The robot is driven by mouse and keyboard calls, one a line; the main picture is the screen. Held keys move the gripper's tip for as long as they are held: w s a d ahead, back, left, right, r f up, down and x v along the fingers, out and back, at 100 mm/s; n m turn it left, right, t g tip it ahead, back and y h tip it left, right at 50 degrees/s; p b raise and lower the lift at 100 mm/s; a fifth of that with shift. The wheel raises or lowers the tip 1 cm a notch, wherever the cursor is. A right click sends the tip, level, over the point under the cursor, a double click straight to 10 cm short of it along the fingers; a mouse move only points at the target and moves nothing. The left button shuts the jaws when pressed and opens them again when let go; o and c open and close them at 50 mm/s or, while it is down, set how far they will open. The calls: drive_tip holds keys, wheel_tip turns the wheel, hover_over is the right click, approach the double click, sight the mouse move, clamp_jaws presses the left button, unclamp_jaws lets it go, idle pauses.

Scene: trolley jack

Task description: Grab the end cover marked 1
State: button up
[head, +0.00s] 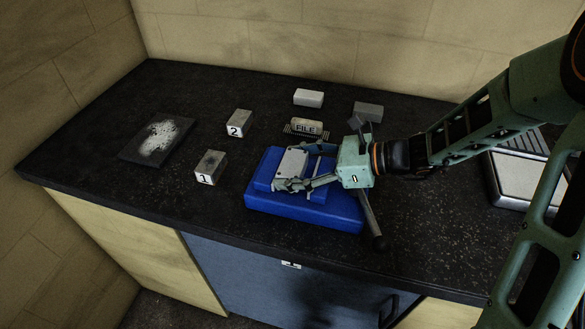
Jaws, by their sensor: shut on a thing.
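A grey block marked 1 (209,166) stands on the dark worktop, left of a blue fixture (318,212). A similar block marked 2 (239,124) stands behind it. Both are apart from my gripper. My gripper (291,181) reaches in from the right, low over the blue fixture. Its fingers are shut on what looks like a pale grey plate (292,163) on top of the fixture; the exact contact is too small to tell. A dark bar with a round knob (380,243) slants down at the fixture's right side, partly behind my gripper's body.
A dark mat with white specks (157,139) lies left. A metal tray (518,178) is right. The front-left worktop is clear.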

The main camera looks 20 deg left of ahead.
drive_tip(key=c, duration=0.7)
drive_tip(key=shift+r, duration=0.2)
